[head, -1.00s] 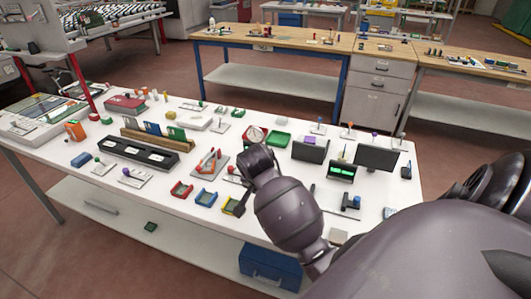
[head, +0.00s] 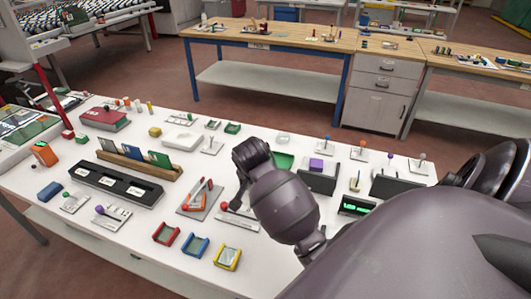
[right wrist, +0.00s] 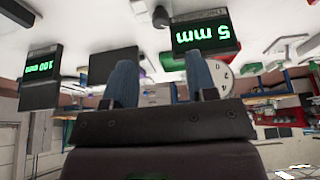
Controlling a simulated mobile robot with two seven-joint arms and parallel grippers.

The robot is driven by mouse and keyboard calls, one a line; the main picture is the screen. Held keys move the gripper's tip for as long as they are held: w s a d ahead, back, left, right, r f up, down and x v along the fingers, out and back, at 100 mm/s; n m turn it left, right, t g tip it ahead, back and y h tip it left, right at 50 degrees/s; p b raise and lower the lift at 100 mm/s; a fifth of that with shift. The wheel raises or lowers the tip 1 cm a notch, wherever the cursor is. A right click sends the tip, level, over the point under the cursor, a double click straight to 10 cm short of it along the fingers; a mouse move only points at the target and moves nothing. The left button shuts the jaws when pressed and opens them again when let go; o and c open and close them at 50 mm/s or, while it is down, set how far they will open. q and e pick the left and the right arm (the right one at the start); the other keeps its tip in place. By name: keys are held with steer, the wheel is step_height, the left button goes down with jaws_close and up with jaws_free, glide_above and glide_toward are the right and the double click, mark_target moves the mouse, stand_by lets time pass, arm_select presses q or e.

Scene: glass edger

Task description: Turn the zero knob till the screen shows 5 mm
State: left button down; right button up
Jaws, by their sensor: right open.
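In the right wrist view, which is upside down, a black screen (right wrist: 203,35) reads "5 mm" in green. A second black screen (right wrist: 40,68) reads "100 mm". My right gripper (right wrist: 161,70) is open, with nothing seen between its two blue-grey fingers. A small round grey knob (right wrist: 160,17) shows beyond the gap; I cannot tell whether it is the zero knob. In the head view my right arm covers much of the right bench, and its fingertips are hidden. A green-lit screen (head: 357,207) shows beside the arm, its text unreadable. My left gripper is not in view.
The white bench (head: 130,232) holds many small items. Red (head: 166,232), blue (head: 196,245) and yellow (head: 228,257) trays stand near its front edge. Dark panels (head: 318,179) and upright pegs stand close beyond my right arm. A black slotted rack (head: 115,185) is further left.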

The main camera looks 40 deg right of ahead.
steer(key=x, duration=1)
steer(key=shift+w+d+f, duration=0.1)
steer(key=shift+d+f, duration=0.1)
steer(key=shift+f, duration=0.1)
steer(key=shift+c, duration=0.5)
steer(key=c, duration=0.8)
steer(key=shift+n, duration=0.7)
steer(key=o, duration=0.9)
steer(key=shift+t, duration=0.3)
